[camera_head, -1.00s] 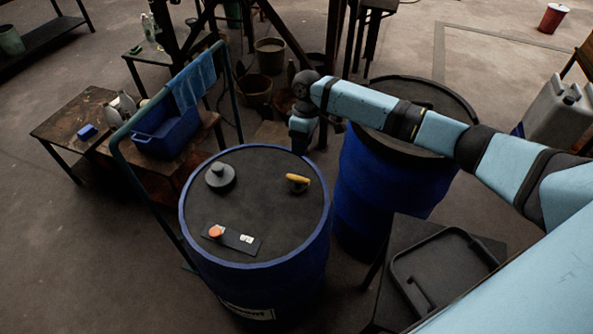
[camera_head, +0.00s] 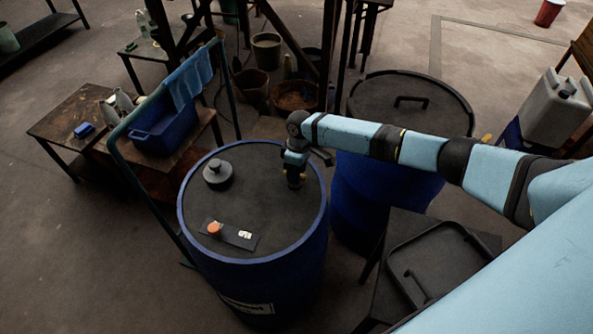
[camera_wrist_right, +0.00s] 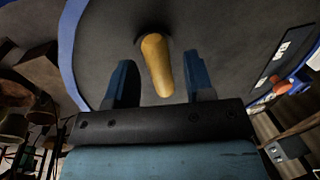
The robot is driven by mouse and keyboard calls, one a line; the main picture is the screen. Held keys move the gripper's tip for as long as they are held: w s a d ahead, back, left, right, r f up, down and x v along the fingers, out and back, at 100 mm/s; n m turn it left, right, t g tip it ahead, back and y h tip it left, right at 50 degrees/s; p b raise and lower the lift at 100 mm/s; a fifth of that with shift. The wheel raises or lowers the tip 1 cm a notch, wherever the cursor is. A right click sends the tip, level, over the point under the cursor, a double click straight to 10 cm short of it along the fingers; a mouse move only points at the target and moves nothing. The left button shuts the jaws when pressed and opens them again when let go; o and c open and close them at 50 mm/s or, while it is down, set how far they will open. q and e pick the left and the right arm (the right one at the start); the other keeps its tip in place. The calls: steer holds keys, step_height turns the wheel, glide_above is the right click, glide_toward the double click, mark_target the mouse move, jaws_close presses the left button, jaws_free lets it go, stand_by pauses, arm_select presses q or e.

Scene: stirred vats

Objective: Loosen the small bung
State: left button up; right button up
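The small bung, with a yellow bar handle (camera_wrist_right: 156,62), sits on the dark lid (camera_head: 262,213) of the blue drum (camera_head: 270,272). In the head view my right gripper (camera_head: 294,180) is over the bung on the right part of the lid and mostly hides it. In the right wrist view the two blue fingers of my right gripper (camera_wrist_right: 160,82) are apart, one on each side of the yellow handle, with gaps between. My left gripper is not in view.
A larger dark bung (camera_head: 218,175) stands on the lid's left. A dark plate with an orange cap (camera_head: 214,228) lies near the lid's front. A second blue drum (camera_head: 372,190) stands right behind, and a black tray (camera_head: 440,262) lies at the right.

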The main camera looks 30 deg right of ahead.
jaws_close()
steer(key=shift+n, duration=0.3)
steer(key=n, duration=0.3)
steer(key=shift+w+n+g+h, duration=0.1)
steer(key=shift+n+g+h, duration=0.2)
steer(key=n+h, duration=0.1)
steer(key=n, duration=0.4)
steer(key=shift+w, duration=0.1)
steer(key=n, duration=0.4)
steer(key=shift+a+n+h+p, duration=0.15)
steer(key=shift+n+h+p, duration=0.15)
steer(key=shift+n+h, duration=0.1)
steer(key=shift+w+n+h, duration=0.1)
steer(key=shift+n+h, duration=0.2)
steer(key=shift+n, duration=1.6)
